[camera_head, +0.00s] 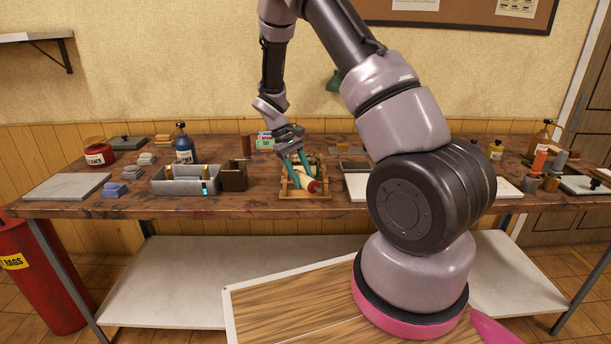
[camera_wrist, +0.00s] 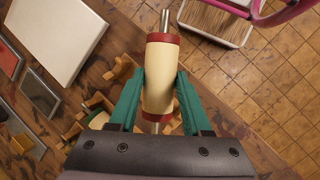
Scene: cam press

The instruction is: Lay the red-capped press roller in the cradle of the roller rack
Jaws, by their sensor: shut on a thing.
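The press roller (camera_wrist: 161,75) is a cream cylinder with red caps and metal shaft ends. It shows in the head view (camera_head: 307,178) with one red cap toward me. My gripper (camera_head: 302,166) has teal fingers and is shut on the roller's middle; in the wrist view the fingers (camera_wrist: 158,92) press it from both sides. The wooden roller rack (camera_head: 304,196) stands on the bench's front part, below the roller. In the wrist view, parts of the rack (camera_wrist: 98,103) show under and beside the fingers. The roller looks tilted over the rack; I cannot tell whether it touches the cradle.
A grey tray (camera_head: 180,187) with small items and a brown block (camera_head: 234,177) stand left of the rack. A pale board (camera_head: 357,187) lies close on its right. The bench's front edge (camera_head: 250,207) is just before the rack. Bottles stand farther back.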

